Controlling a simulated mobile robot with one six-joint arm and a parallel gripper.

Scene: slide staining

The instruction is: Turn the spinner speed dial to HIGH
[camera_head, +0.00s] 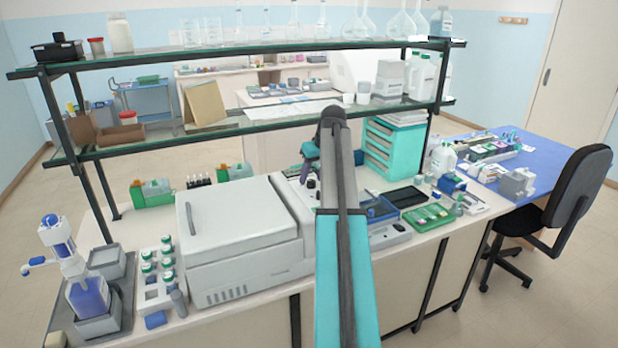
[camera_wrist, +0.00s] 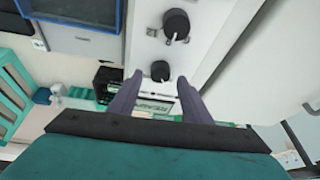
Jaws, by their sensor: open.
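In the wrist view a white panel (camera_wrist: 147,50) carries two black round knobs, a larger knob (camera_wrist: 176,24) and a smaller knob (camera_wrist: 160,71). My gripper (camera_wrist: 157,90) is open, with two purple fingers spread apart. The smaller knob appears between and just beyond the fingertips; contact cannot be made out.
A teal drawer unit (camera_head: 392,150) stands right of my arm, with a green tray (camera_head: 428,215) in front. A glass shelf (camera_head: 270,115) on dark posts spans above the bench. A white vial rack (camera_head: 160,280) and a blue-white dispenser (camera_head: 75,265) stand at left.

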